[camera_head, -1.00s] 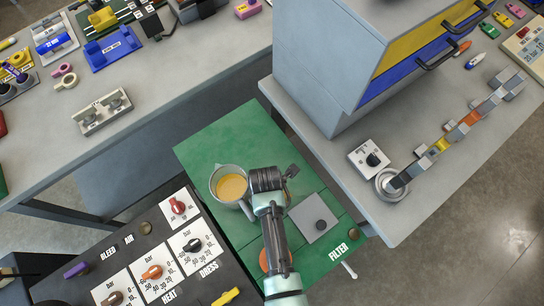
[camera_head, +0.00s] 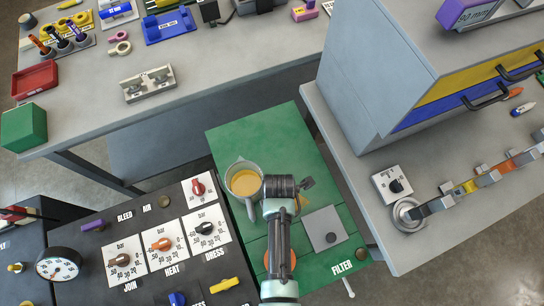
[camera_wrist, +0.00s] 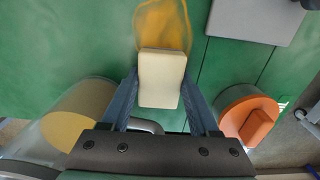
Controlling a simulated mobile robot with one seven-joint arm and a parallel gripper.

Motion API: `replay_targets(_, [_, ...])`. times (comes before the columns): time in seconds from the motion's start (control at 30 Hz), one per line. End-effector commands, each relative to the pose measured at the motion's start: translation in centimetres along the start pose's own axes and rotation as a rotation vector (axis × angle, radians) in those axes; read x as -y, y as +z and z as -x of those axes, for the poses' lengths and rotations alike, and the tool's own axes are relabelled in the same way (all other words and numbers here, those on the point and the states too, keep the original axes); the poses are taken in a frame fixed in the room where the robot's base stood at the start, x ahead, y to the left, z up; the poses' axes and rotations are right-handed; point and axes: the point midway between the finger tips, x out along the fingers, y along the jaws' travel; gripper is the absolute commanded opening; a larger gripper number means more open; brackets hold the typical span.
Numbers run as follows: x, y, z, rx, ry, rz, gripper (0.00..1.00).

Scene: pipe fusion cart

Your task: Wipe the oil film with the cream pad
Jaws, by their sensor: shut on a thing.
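The cream pad (camera_wrist: 162,78) is between the two fingers of my gripper (camera_wrist: 161,92) in the wrist view, and the gripper is shut on it. The oil film (camera_wrist: 165,24) is an orange-brown smear on the green top (camera_wrist: 80,35). It shows just beyond the pad's far edge, and the pad overlaps its near end in the picture. I cannot tell whether the pad touches the surface. In the head view my arm hides the pad and the film above the green top (camera_head: 250,130).
A jug of yellow liquid (camera_head: 244,182) stands close to the left of my gripper. A grey plate (camera_head: 325,228) lies to the right, and an orange knob (camera_wrist: 255,122) is near the right finger. A black control panel (camera_head: 140,235) and a grey cabinet (camera_head: 380,60) flank the green top.

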Motion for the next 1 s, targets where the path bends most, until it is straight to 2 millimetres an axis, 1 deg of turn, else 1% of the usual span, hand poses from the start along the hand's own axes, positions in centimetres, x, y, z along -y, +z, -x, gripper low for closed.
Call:
replay_targets(0.03, [-0.1, 0.6, 0.0, 0.0, 0.002, -0.005, 0.17])
replay_targets(0.13, [-0.1, 1.4, 0.1, 0.001, 0.003, -0.004, 0.17])
replay_targets(0.43, [-0.1, 2.6, 0.1, 0.002, 0.003, -0.004, 0.17])
replay_targets(0.73, [-0.2, 5.3, -0.1, 0.003, 0.003, -0.005, 0.17])
replay_targets(1.0, [-0.1, 6.2, -0.2, 0.002, 0.002, -0.003, 0.17])
